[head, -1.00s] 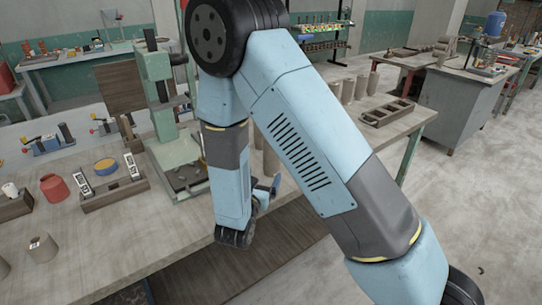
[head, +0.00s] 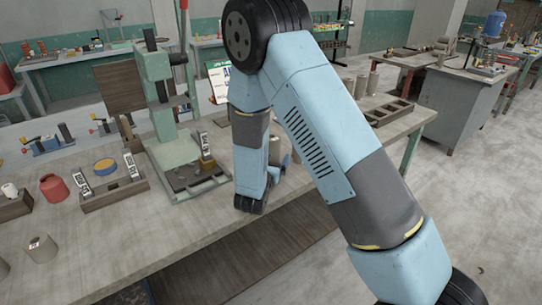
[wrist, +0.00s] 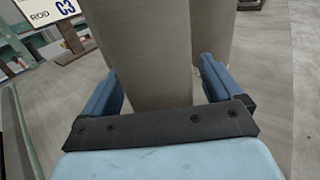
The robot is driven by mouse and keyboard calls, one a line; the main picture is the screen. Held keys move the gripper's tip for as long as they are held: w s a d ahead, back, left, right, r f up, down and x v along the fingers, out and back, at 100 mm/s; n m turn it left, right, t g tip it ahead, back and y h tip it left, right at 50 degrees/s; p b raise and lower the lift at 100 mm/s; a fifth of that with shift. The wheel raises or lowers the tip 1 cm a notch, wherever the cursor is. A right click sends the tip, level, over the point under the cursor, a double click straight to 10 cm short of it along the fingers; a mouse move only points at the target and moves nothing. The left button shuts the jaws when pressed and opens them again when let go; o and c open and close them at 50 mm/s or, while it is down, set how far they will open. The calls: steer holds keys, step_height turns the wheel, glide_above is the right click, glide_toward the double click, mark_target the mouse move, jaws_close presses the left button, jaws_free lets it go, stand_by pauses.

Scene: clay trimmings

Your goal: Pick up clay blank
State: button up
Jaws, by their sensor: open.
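A grey-tan cylindrical clay blank (wrist: 148,50) stands upright between the fingers of my gripper (wrist: 160,72) in the wrist view. The fingers are open, one on each side of it, and I see no clear grip. A second blank (wrist: 214,35) stands close behind it to the right, partly hidden by the first. In the head view my gripper (head: 279,172) is mostly hidden by my wrist, with a tan blank (head: 275,150) partly visible beside it. More blanks (head: 361,86) stand farther back on the bench.
A green press (head: 165,120) stands left of my arm on the bench (head: 130,245). A wooden tray with compartments (head: 392,110) lies at the far right end. The bench's front edge is close.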

steer(key=shift+w+d, duration=0.15)
steer(key=shift+w, duration=0.3)
steer(key=shift+c, duration=0.2)
steer(key=c, duration=1.5)
steer(key=shift+r, duration=0.1)
